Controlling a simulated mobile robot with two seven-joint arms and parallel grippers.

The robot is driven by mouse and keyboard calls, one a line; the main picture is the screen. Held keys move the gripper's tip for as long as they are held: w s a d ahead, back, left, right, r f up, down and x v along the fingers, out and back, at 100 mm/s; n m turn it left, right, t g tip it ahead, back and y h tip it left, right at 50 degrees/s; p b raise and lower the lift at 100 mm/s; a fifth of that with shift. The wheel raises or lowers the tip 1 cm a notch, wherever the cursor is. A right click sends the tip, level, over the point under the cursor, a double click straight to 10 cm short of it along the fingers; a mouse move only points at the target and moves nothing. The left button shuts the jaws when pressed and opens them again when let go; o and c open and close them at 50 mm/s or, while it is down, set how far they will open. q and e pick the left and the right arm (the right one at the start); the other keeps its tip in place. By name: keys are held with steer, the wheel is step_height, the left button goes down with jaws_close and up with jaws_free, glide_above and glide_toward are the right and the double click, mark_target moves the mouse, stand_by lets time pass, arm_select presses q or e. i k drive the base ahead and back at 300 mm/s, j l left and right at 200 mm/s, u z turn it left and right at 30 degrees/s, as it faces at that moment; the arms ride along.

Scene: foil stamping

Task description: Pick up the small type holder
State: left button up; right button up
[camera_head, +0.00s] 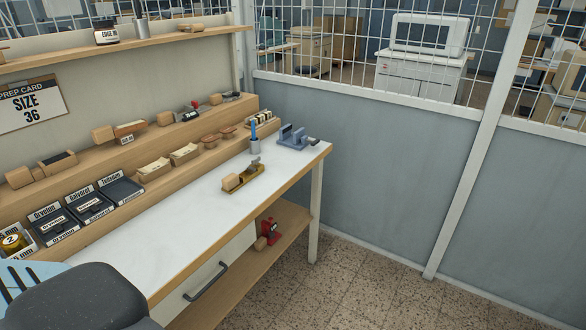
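I cannot tell for certain which object is the small type holder. A brass-coloured tool with a wooden handle (243,178) lies on the white bench top (200,220). Other wooden-handled tools lie on the upper wooden step at the back, one with dark and red parts (189,113) and one with a long dark part (225,98). A red tool with a wooden handle (269,232) lies on the low shelf under the bench. Neither of my grippers is in view.
Several labelled dark pads (88,207) line the left. A dark rounded shape covers the lower left corner. The bench middle and the floor (345,290) right are clear.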

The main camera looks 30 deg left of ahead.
mark_target(232, 182)
steer(key=i+l, duration=0.15)
steer(key=i, duration=0.45)
steer(key=i+l, duration=0.15)
steer(key=i, duration=0.5)
steer(key=i+u, duration=0.25)
steer(key=u, duration=0.15)
steer(key=i+l+u, duration=0.2)
steer(key=u, duration=0.2)
steer(key=i+l+u, duration=0.2)
steer(key=u, duration=0.2)
steer(key=i+l+u, duration=0.2)
steer(key=u, duration=0.2)
steer(key=i+l+u, duration=0.1)
steer(key=l+u, duration=0.3)
steer(key=i+l+u, duration=0.1)
steer(key=l+u, duration=0.15)
steer(key=l, duration=0.15)
steer(key=l+u, duration=0.25)
steer(key=i+l, duration=0.05)
steer(key=l, duration=0.05)
